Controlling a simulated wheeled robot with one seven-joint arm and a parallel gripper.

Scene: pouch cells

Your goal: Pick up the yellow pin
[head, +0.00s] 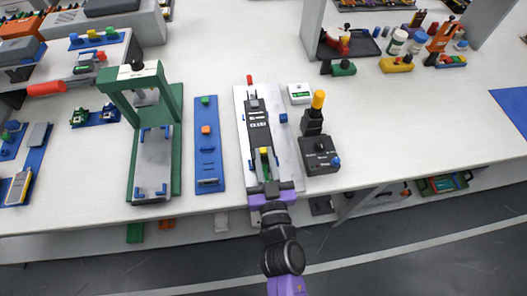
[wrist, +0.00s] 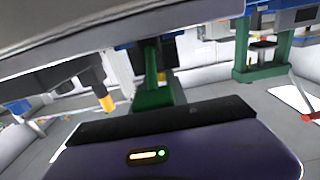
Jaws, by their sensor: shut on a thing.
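The yellow pin (head: 264,150) shows in the head view as a small yellow tip at the near end of a long black fixture. My gripper (head: 266,158) reaches in from the front edge and is shut on the pin. A green part lies between the yellow tip and my gripper's dark body; whether it is finger or part of the pin is unclear. In the wrist view the green part (wrist: 152,80) rises beyond my gripper's black palm, and the yellow pin itself cannot be made out. The black fixture (head: 258,122) lies on a light grey plate (head: 284,150).
Right of the plate stands a black control box (head: 319,158) with a yellow-capped post (head: 318,99); the yellow cap shows in the wrist view (wrist: 106,103). Left are a blue strip (head: 207,165) and a green press frame (head: 174,145). The bench (head: 410,125) is clear at right.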

